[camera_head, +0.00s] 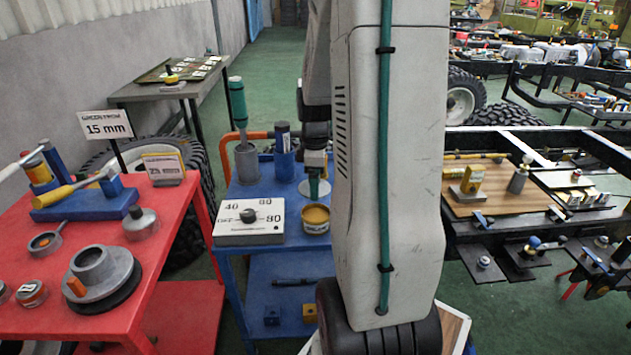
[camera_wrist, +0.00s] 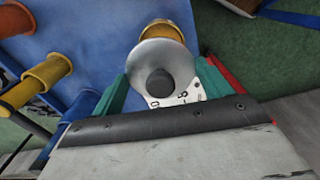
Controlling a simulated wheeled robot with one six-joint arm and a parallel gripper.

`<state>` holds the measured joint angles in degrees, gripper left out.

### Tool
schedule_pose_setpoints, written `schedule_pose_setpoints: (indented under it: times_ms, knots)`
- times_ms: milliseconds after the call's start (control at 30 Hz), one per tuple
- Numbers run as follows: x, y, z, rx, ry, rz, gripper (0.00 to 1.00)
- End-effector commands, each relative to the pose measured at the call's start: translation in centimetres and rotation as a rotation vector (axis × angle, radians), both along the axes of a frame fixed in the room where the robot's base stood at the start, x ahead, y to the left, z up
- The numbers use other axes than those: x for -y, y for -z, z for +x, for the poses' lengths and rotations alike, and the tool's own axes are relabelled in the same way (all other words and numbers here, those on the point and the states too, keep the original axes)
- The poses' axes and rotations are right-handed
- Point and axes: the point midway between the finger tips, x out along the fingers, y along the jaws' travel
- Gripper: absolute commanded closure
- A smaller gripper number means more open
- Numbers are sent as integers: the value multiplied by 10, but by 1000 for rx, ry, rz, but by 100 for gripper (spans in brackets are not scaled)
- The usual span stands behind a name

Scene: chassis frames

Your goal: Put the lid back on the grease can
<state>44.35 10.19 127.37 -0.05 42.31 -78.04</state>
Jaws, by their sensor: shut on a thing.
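The lid is a grey disc with a dark round knob in the wrist view (camera_wrist: 150,58). My gripper (camera_wrist: 162,85) has its teal fingers shut on the lid. In the head view my gripper (camera_head: 316,186) is above the blue cart, with the lid's pale rim (camera_head: 303,190) showing beside the fingers. The grease can (camera_head: 315,224) stands upright and open on the blue cart, with yellow-brown grease showing. The lid appears just behind and above the can in the head view. In the wrist view the lid partly covers a yellow-orange can (camera_wrist: 162,28).
A dial panel (camera_head: 249,219) sits left of the can on the blue cart (camera_head: 275,190). Holders with a teal-handled tool (camera_head: 238,105) and a dark blue cylinder (camera_head: 283,145) stand at the back. A red cart (camera_head: 180,250) is on the left. My arm hides the area right of the can.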

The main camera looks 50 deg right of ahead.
Motion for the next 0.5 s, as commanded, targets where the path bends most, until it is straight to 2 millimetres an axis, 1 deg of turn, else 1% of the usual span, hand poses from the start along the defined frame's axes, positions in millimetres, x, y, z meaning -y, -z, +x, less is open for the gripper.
schedule_pose_setpoints:
  times_ms: [100,267,500]
  knots:
    - [-2,1,-3,0,-89,-1,46]
    - [-2,6,-3,0,-122,-1,46]
    - [-3,28,-3,-2,-120,2,46]
